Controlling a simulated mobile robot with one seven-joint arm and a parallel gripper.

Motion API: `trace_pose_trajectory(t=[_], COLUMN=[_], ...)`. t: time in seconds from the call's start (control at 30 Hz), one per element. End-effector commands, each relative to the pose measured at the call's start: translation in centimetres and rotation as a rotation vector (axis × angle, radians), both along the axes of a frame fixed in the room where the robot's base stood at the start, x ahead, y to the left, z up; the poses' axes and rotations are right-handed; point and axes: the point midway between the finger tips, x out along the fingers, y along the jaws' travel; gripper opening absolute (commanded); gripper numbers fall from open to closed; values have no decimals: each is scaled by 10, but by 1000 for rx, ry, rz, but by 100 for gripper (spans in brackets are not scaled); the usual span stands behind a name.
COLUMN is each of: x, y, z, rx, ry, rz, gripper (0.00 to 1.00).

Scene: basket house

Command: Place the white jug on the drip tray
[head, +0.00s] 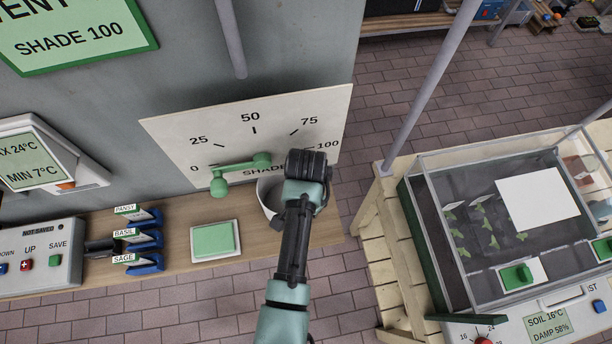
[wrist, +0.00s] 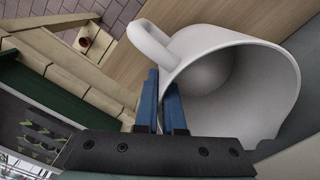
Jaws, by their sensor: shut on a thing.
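The white jug (head: 268,196) is at the right end of the wooden shelf in the head view, partly hidden behind my arm. In the wrist view the jug (wrist: 245,75) fills the right side, its open mouth toward the camera and its handle at upper left. My gripper (wrist: 163,102) has its blue fingers closed on the jug's wall near the handle, one inside the rim and one outside. I cannot tell whether the jug touches the shelf. A pale square tray with a green top (head: 213,239), possibly the drip tray, lies on the shelf left of the jug.
The wooden shelf (head: 180,258) runs along the wall, with blue-based seed label holders (head: 145,240) and a button box (head: 40,258) at left. A shade dial board with a green lever (head: 240,170) stands behind the jug. A slatted bench with a glazed planter box (head: 425,240) is at right.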

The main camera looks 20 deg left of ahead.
Motion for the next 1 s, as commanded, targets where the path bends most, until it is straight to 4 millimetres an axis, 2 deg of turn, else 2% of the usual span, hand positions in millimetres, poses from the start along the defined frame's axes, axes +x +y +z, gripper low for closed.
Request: trace_pose_trajectory(t=[0.03,0.2,0.23,0.5,0.67,0.77,1.0], x=[0,0,0,0,1,1,2], y=[0,0,0,0,0,0,0], z=[-3,-2,-2,-1,9,25,76], rx=[0,0,0,0,1,1,2], ry=[0,1,1,0,-1,-5,-6], rz=[0,0,0,0,0,-1,-1], gripper=[0,33,36,36,36,36,36])
